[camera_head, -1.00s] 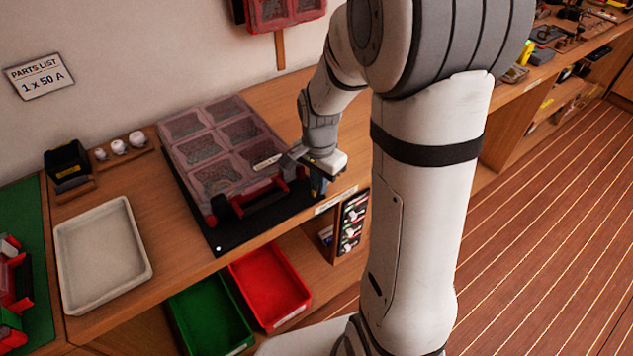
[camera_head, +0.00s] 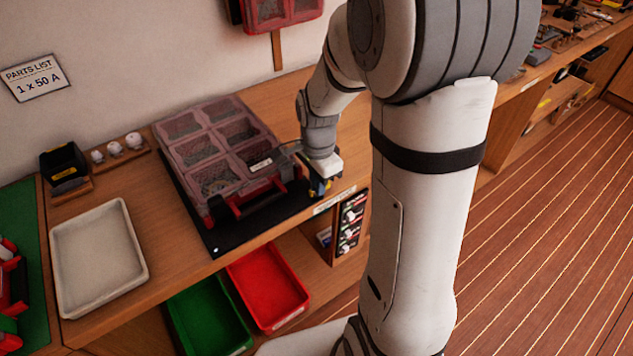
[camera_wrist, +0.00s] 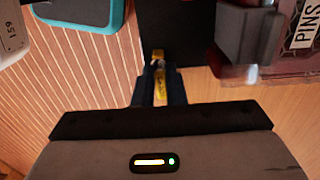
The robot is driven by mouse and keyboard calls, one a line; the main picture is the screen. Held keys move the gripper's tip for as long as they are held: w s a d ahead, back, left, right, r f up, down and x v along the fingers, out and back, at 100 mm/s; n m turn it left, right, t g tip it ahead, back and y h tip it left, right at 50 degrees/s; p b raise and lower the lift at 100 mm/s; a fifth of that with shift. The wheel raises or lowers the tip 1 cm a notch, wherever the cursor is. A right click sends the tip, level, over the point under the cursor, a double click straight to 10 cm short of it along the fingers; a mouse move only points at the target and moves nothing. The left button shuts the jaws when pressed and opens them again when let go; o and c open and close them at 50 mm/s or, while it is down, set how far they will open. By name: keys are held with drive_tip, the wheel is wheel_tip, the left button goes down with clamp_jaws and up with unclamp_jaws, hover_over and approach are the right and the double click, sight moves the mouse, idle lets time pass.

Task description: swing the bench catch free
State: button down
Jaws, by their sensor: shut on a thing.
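The catch is a small yellow piece that shows between the dark blue fingers of my gripper (camera_wrist: 160,88) in the wrist view, as a yellow part (camera_wrist: 158,57) by the black mat's edge. My gripper is shut on it; the fingers hide most of its shape. In the head view my gripper (camera_head: 320,187) is low at the front right corner of the black mat (camera_head: 236,240), just right of the clear-lidded parts case (camera_head: 211,153). The catch is too small there to make out well. The case's PINS label (camera_wrist: 305,27) shows in the wrist view.
A pale tray (camera_head: 98,258) and a black bin (camera_head: 65,168) are on the bench to the left. Green (camera_head: 205,320) and red (camera_head: 268,288) bins sit below. Free bench top lies behind the case. A teal-edged object (camera_wrist: 90,12) shows in the wrist view.

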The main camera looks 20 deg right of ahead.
drive_tip(key=c, duration=1.5)
unclamp_jaws()
wheel_tip(320, 180, up, 8)
drive_tip(key=shift+f, duration=0.1)
drive_tip(key=s+r+n+t, duration=0.1)
drive_tip(key=s+n, duration=0.3)
drive_tip(key=n, duration=0.1)
drive_tip(key=s+a+r+n, duration=0.1)
drive_tip(key=s+r+n, duration=0.1)
drive_tip(key=s+n, duration=0.2)
drive_tip(key=s+r+n+t, duration=0.1)
drive_tip(key=s+n, duration=0.4)
drive_tip(key=shift+s+a+r+n+t, duration=0.2)
drive_tip(key=shift+s+n+t, duration=0.1)
